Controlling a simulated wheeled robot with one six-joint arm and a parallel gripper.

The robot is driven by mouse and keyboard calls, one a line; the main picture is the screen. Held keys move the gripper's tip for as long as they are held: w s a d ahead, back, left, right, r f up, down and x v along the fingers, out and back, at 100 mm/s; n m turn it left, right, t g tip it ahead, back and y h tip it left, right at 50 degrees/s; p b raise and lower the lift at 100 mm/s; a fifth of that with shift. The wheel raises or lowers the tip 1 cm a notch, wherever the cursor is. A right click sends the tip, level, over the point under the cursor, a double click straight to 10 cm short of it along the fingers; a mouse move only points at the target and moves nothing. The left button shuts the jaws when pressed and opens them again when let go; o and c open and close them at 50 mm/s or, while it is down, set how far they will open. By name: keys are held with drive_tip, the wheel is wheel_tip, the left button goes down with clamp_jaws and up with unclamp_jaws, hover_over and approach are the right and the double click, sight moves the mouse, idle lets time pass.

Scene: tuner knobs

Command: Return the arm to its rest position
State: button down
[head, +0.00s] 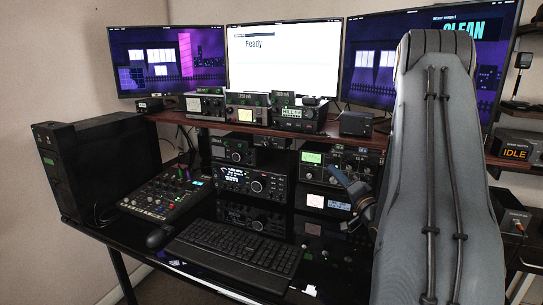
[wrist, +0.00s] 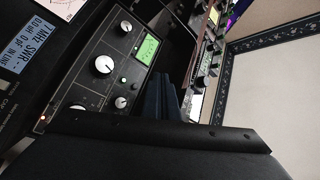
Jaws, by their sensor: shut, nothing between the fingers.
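My gripper (head: 343,177) is in front of the right-hand radio unit on the desk in the head view. Its fingers look shut and empty. In the wrist view the dark blue fingers (wrist: 157,97) are close together beside the black tuner panel (wrist: 82,62), which has white knobs and a green-lit meter. The same unit shows in the head view (head: 313,159), partly hidden by the gripper. I cannot tell whether the fingers touch it. My large grey arm link, with two dark cables, fills the right of the head view and hides part of the desk.
Three monitors (head: 284,60) stand behind a shelf of small radios (head: 298,116). A keyboard (head: 235,252), mouse (head: 160,236), mixer (head: 165,195) and black PC case (head: 105,165) occupy the desk's left and front. Shelves with a box reading IDLE (head: 515,150) are at right.

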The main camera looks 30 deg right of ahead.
drive_tip(key=w+a+f+n+g, duration=0.25)
drive_tip(key=a+g, duration=0.25)
drive_tip(key=a, duration=0.3)
drive_tip(key=w+a+f+n+g, duration=0.1)
drive_tip(key=a+f+n+g, duration=0.3)
drive_tip(key=a, duration=0.4)
drive_tip(key=s+a+f+n+g+y, duration=0.1)
drive_tip(key=s+a+n+g, duration=0.2)
drive_tip(key=s+a, duration=0.7)
drive_tip(key=s+a+f+n+g, duration=0.1)
drive_tip(key=s+a+n+g, duration=0.2)
drive_tip(key=s+a+g, duration=0.5)
drive_tip(key=s+a, duration=0.2)
drive_tip(key=s, duration=0.5)
drive_tip(key=shift+s+a+y, duration=0.25)
drive_tip(key=shift+y, duration=0.15)
